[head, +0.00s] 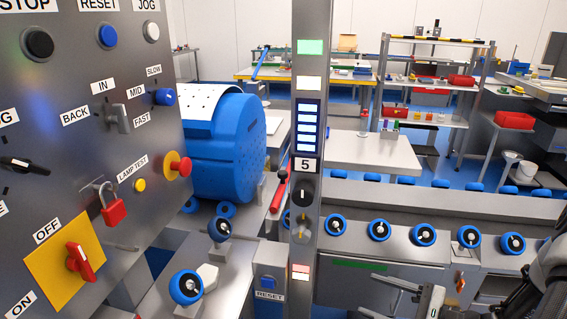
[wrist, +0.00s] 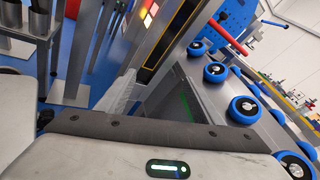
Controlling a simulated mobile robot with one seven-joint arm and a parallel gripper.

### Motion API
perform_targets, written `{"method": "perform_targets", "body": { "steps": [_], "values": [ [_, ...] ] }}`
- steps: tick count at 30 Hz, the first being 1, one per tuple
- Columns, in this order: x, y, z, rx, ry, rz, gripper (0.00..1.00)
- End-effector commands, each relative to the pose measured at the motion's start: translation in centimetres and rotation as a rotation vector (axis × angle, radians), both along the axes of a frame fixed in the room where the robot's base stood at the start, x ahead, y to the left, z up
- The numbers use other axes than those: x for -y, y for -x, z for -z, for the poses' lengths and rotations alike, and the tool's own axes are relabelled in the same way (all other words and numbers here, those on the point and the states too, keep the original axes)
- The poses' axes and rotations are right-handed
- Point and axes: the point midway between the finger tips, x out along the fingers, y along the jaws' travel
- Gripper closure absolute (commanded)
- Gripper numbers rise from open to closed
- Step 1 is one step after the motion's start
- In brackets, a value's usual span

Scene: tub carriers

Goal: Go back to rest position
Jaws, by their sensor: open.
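My gripper (head: 388,297) shows at the lower right of the head view, in front of the steel cabinet under the roller line. Its fingers are apart, with nothing seen between them. Part of my dark arm enters from the right edge. The task names no other object.
A control panel (head: 95,130) fills the left of the head view. A steel post (head: 310,170) marked 5 stands mid-view. Blue rollers (head: 379,230) line the conveyor. A blue drum (head: 225,150) sits behind the panel. A red-handled lever (head: 280,190) stands beside the post.

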Motion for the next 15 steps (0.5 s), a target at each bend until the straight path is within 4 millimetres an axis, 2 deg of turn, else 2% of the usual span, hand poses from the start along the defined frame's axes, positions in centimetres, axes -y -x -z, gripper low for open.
{"method": "perform_targets", "body": {
  "steps": [1,6,9,15],
  "values": [
    [-2.1,0.3,-2.0,0.005,0.082,-0.117,0.40],
    [-7.5,3.3,-6.6,0.017,0.366,-0.474,0.40],
    [-9.7,5.5,-9.0,0.043,0.547,-0.657,0.40],
    [-11.6,9.4,-13.3,0.143,0.942,-0.952,0.40]
  ]
}}
